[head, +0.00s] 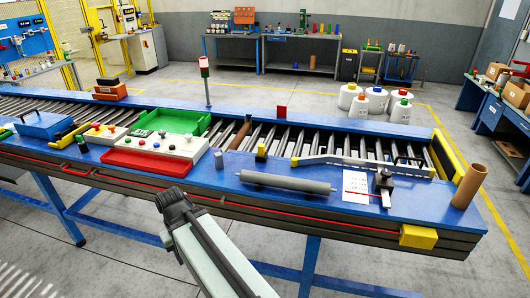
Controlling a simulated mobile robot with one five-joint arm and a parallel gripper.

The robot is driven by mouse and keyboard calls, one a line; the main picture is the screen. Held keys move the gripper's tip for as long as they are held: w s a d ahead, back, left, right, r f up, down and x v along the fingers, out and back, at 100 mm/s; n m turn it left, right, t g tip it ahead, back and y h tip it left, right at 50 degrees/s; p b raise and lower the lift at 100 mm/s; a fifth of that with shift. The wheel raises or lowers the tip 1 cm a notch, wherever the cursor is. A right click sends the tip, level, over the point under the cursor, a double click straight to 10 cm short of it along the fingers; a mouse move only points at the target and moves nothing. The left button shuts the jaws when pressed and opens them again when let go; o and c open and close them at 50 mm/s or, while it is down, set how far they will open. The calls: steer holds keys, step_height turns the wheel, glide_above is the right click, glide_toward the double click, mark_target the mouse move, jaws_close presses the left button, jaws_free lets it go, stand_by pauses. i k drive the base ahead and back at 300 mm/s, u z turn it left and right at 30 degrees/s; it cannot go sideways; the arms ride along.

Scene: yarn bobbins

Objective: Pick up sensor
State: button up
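A small black device (383,180) on a short pale mount, which looks like the sensor, is at the front right of the blue conveyor table (350,208). It is beside a white printed sheet (356,186). A small grey block (219,158) stands further left near the red tray; I cannot tell if it is a sensor too. My gripper (172,200) is dark and in front of the table's front edge, left of centre, well left of the black device. Its fingers are too small and dark to tell open from shut.
A grey roller (285,182) lies between the grey block and the sheet. A brown tube (469,186) stands at the right end. A red tray (147,161), white button panel (170,143) and green tray (172,121) are left. Metal rollers (285,137) run behind.

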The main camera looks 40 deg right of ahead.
mark_target(261, 147)
steer(key=z, duration=0.05)
steer(key=i, duration=0.95)
steer(key=u, duration=0.1)
